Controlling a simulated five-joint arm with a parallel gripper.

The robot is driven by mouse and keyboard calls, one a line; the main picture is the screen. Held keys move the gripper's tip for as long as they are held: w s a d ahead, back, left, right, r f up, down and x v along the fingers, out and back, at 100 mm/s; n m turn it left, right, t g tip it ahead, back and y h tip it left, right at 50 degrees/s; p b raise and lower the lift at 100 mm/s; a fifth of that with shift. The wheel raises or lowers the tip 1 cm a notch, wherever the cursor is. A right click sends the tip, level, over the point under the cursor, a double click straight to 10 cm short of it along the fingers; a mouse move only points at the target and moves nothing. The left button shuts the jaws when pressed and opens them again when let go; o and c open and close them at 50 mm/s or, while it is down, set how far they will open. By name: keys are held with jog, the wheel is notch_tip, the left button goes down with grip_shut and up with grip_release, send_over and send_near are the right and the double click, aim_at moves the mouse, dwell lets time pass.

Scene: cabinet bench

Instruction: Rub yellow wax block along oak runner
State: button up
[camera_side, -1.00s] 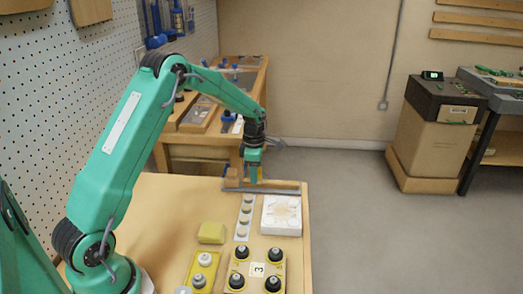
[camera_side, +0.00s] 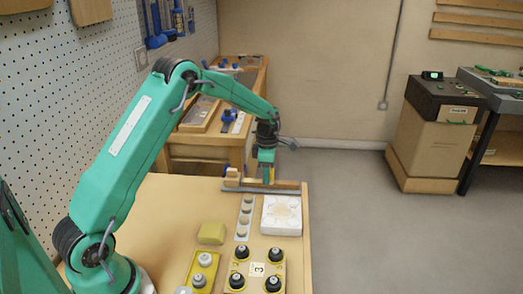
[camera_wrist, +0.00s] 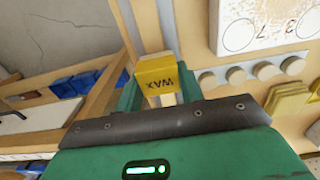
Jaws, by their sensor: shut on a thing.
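My gripper (camera_side: 266,172) is shut on the yellow wax block (camera_wrist: 157,76), whose face reads WAX in the wrist view. In the side view only a sliver of the block (camera_side: 271,174) shows below the fingers. The oak runner (camera_side: 288,190) is a long narrow strip across the far end of the bench. My gripper is above its middle-right part, with the block at or just over its top; contact cannot be told. In the wrist view a wooden strip (camera_wrist: 147,26), apparently the runner, extends beyond the block.
The bench's left middle is clear.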

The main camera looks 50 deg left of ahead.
aim_at(289, 183)
jog(key=shift+w+d+f, duration=0.15)
jog(key=shift+w+d, duration=0.9)
jog(key=shift+d, duration=0.05)
jog(key=shift+d, duration=0.1)
jog(key=shift+w+d+f, duration=0.1)
jog(key=shift+w+d, duration=1.15)
jog(key=shift+w, duration=0.05)
jog(key=shift+w+d, duration=0.1)
jog(key=shift+w, duration=0.05)
jog(key=shift+w+d+r, duration=0.15)
jog(key=shift+w+d, duration=0.45)
jog(key=shift+w+d+r, duration=0.15)
jog(key=shift+w+d, duration=0.4)
jog(key=shift+w, duration=0.05)
jog(key=shift+r, duration=0.1)
jog(key=shift+r, duration=3)
